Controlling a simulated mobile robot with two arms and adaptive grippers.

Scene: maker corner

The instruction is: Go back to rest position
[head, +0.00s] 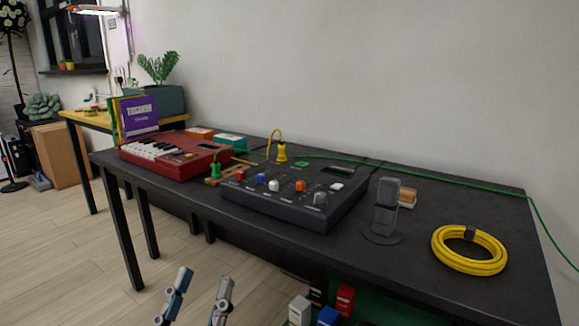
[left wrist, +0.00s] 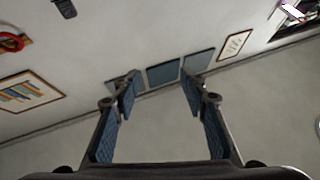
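My left gripper (head: 204,282) shows at the bottom of the head view, in front of the table's front edge and apart from everything on it. Its two fingers stand spread with nothing between them. In the left wrist view the same gripper (left wrist: 160,88) is open and empty, with a pale wall and blue-grey panels (left wrist: 163,75) beyond it. My right gripper is in neither view.
Coloured items (head: 328,315) show below. The floor (head: 70,260) at left is clear.

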